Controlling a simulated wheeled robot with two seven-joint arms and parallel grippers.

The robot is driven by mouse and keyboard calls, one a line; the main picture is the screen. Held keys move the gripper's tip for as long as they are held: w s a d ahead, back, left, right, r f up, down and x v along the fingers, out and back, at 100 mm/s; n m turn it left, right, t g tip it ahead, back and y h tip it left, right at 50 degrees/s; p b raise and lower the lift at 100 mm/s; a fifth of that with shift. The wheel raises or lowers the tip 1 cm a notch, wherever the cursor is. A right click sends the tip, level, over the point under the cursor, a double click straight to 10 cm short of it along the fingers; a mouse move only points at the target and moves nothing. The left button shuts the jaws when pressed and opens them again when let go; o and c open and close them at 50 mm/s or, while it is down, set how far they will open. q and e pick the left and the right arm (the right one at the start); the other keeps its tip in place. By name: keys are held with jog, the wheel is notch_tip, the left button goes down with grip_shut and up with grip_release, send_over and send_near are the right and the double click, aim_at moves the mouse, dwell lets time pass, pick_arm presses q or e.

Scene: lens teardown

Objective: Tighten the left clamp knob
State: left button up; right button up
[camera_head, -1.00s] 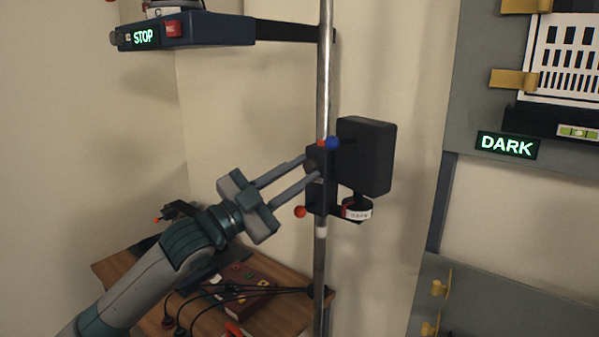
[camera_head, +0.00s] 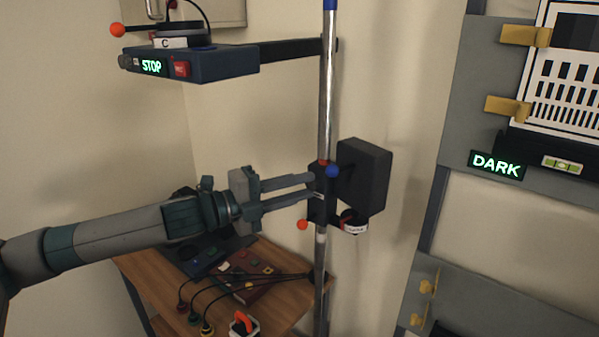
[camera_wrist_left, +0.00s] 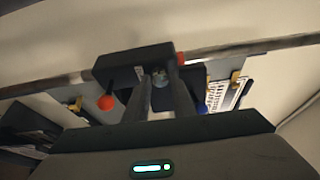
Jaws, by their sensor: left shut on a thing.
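A black clamp block (camera_head: 319,208) sits on the upright metal pole (camera_head: 326,110), with a black box (camera_head: 366,176) to its right. My left gripper (camera_head: 314,187) reaches in from the left, its long fingers at the block's left side. In the left wrist view, a small grey knob (camera_wrist_left: 160,79) lies between the two fingers (camera_wrist_left: 162,92), which are shut on it against the clamp block (camera_wrist_left: 118,70). In the head view the fingertips mostly hide the knob. My right gripper is not in view.
An orange-red ball (camera_head: 302,225) and a blue ball (camera_head: 331,171) stick out near the clamp. A STOP-lit unit (camera_head: 215,65) hangs on an arm above. A wooden table (camera_head: 285,317) with cables stands below. A DARK sign (camera_head: 497,165) is on the right panel.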

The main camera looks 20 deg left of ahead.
pick_arm(q)
jog(key=shift+r+m+g+y+p, duration=0.2)
jog(key=shift+m+g+y+p, duration=0.1)
jog(key=shift+m, duration=0.8)
jog(key=o, duration=1.1)
jog(key=shift+c, duration=0.2)
jog(key=shift+s+a+b, duration=0.3)
jog(key=shift+s+a, duration=0.2)
jog(key=v, duration=1.6)
jog(key=shift+b, duration=0.4)
jog(key=shift+d+r, duration=0.15)
